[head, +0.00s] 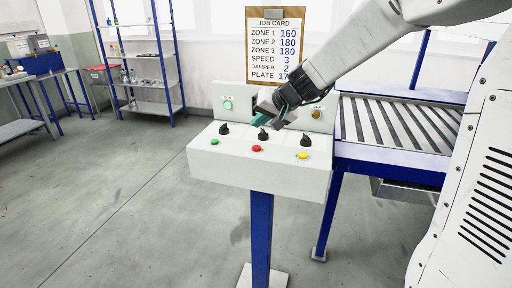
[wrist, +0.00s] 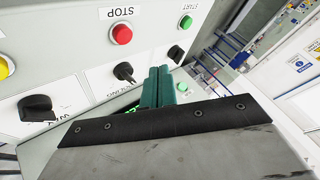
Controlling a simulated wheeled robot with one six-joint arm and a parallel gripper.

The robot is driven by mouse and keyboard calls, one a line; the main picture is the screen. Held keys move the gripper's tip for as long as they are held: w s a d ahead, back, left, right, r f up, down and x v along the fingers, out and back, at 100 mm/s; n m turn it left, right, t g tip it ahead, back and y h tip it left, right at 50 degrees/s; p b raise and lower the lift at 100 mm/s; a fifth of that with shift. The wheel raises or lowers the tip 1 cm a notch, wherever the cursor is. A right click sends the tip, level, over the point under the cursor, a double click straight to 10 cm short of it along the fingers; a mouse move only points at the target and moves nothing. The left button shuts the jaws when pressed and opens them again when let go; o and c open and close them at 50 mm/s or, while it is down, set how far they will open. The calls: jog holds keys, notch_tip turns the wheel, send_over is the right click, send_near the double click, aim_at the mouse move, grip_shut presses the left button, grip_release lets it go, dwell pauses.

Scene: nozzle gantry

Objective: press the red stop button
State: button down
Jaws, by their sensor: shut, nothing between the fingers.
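The red stop button (head: 256,148) is on the white control box, between the green and yellow buttons. In the wrist view the red button (wrist: 121,34) sits beside an upside-down STOP label, left of and above my fingertips. My gripper (head: 261,119) is over the box, near the middle black knob, apart from the red button. In the wrist view its teal fingers (wrist: 158,72) are together with nothing between them. Contact with the panel cannot be told.
Black knobs (head: 223,128) stand behind the buttons. The green start button (wrist: 186,22) and a yellow button (wrist: 5,68) flank the red one. A job card (head: 274,48) stands behind the box, and a roller conveyor (head: 398,124) is at right. Open floor lies left.

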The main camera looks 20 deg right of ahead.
aim_at(259, 148)
jog(key=shift+f, duration=2.45)
jog(key=shift+f, duration=0.1)
jog(key=shift+f, duration=0.3)
jog(key=shift+f, duration=0.5)
dwell(0.8)
jog(key=shift+r, duration=0.95)
jog(key=shift+r, duration=2.5)
